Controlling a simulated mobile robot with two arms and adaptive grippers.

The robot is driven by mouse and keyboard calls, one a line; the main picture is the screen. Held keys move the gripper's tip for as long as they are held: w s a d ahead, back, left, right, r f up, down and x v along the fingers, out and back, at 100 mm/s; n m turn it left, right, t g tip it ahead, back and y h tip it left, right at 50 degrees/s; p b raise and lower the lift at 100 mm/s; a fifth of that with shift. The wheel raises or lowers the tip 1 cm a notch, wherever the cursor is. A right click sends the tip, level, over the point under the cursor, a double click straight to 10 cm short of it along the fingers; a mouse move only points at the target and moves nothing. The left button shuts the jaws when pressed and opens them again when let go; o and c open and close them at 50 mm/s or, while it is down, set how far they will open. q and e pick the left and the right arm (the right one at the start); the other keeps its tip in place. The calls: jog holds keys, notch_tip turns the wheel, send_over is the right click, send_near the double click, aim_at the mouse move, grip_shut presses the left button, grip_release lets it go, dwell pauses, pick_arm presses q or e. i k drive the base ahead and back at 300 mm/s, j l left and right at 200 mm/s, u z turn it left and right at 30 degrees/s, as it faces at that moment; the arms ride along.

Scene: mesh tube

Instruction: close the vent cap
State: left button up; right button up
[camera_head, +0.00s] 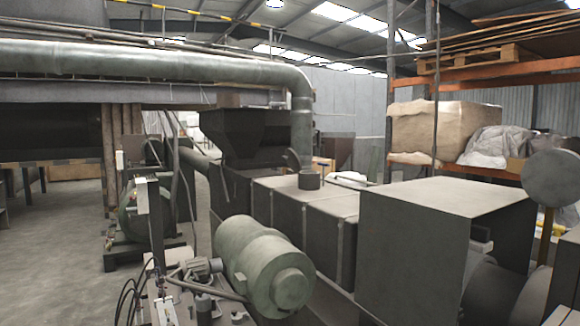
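A short, dark, round vent pipe (309,181) stands upright on top of the long box-shaped duct in the middle of the view. A small dark curved piece (294,158), which looks like its cap, stands tilted up at the pipe's back left rim. The pipe's top does not look covered by it. The piece is small here, and its hinge cannot be made out. Neither of my grippers is in view.
The long duct (325,211) runs toward a large metal box (420,235) at the right. A greenish cylindrical motor (262,262) lies in front. A round disc (551,178) stands at the far right. Open concrete floor (60,240) lies at the left.

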aim_at(291, 157)
jog(key=i+j+z, duration=0.1)
jog(key=z, duration=0.6)
jog(key=i+j+z, duration=0.15)
jog(key=j+z, duration=0.15)
jog(key=j, duration=0.15)
jog(key=i+j+z, duration=0.1)
jog(key=j+z, duration=0.55)
jog(key=j, duration=0.25)
